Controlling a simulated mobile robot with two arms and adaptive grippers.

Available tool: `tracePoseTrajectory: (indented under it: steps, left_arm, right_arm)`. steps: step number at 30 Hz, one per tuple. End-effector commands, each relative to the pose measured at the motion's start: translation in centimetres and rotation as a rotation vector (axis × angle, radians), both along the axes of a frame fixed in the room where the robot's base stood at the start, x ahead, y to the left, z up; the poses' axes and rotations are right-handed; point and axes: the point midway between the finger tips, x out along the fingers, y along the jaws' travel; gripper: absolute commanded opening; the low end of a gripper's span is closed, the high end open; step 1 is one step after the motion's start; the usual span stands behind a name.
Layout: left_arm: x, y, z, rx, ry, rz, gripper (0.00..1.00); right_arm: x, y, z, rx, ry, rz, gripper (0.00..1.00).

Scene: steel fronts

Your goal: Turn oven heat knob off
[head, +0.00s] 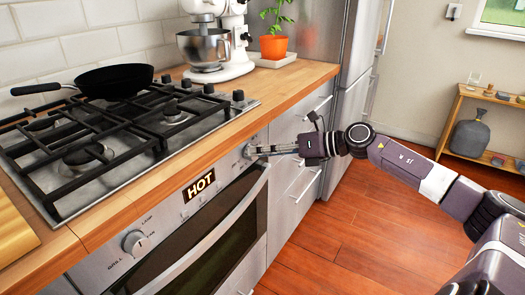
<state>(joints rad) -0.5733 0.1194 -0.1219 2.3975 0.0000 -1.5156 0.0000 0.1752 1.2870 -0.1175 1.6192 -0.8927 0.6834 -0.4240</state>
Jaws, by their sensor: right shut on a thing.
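The oven (180,245) has a steel front panel with a lit display (199,187) that reads HOT. One knob (135,243) sits at the left of the panel, with the words LAMP and GRILL printed around it. The other knob (249,151) is at the right end of the panel. My right gripper (262,150) reaches in from the right and is shut on this right-hand knob, its fingers partly covering it. Any markings around that knob are too small to read. My left gripper is not in the view.
A gas hob (50,196) with a black pan (115,82) is above the oven. A stand mixer (205,45) and a potted plant (274,47) stand on the wooden counter (180,148). The oven handle (225,222) juts out below the panel.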

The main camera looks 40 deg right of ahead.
Motion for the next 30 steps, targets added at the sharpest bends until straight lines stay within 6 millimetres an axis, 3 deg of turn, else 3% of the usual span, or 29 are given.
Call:
tracePoseTrajectory:
  steps: [5,15,30]
  left_arm:
    - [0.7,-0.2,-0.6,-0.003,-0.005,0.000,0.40]
    - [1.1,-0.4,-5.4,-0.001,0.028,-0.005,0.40]
    - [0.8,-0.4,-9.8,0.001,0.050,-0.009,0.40]
  right_arm:
    - [-0.2,0.3,0.0,-0.160,-0.060,0.005,0.05]
    - [-0.3,0.6,0.2,-0.433,-0.174,0.004,0.05]
    - [-0.4,0.8,0.2,-0.632,-0.260,0.004,0.05]
